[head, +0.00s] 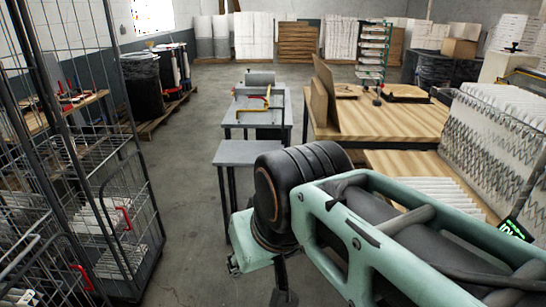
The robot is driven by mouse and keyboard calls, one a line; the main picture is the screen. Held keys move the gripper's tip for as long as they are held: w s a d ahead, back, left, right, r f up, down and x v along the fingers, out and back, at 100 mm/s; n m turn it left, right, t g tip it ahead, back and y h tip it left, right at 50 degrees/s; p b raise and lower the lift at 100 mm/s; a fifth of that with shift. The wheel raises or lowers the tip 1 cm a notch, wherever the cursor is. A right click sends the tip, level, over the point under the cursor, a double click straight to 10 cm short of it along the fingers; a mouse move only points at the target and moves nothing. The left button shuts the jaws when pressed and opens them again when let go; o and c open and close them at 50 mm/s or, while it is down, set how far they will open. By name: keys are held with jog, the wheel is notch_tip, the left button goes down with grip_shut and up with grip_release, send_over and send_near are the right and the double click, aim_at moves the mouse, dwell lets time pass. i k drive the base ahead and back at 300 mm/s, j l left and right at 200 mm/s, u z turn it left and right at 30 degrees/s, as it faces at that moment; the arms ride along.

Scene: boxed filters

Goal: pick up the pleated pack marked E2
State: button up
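No mark E2 can be read on anything in view. A white pleated pack (428,187) lies on the wooden bench at right, partly hidden by my arm. A large pleated panel (490,140) with zigzag edges leans upright behind it at the right edge. More white pleated packs (103,215) lie on a shelf of the wire cage trolley at left. My arm crosses the lower right of the view; its fingertips do not show, so I cannot see whether it holds anything.
The wire cage trolley (148,225) stands at left with red handles. A small grey table (240,152) stands in the middle, with another behind it carrying a clamp-like tool. A wooden bench (385,122) with cardboard sheets (326,95) stands at right. The floor (190,190) between is clear.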

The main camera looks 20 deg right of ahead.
aim_at(445, 190)
jog(key=k+l+u, duration=0.15)
jog(key=k, duration=0.3)
jog(key=l+z, duration=0.1)
jog(key=z, duration=1.65)
jog(key=i+j, duration=0.25)
jog(key=i, duration=0.25)
jog(key=i+j, duration=0.3)
jog(key=i, duration=0.2)
jog(key=i+j, duration=0.25)
jog(key=i, duration=0.25)
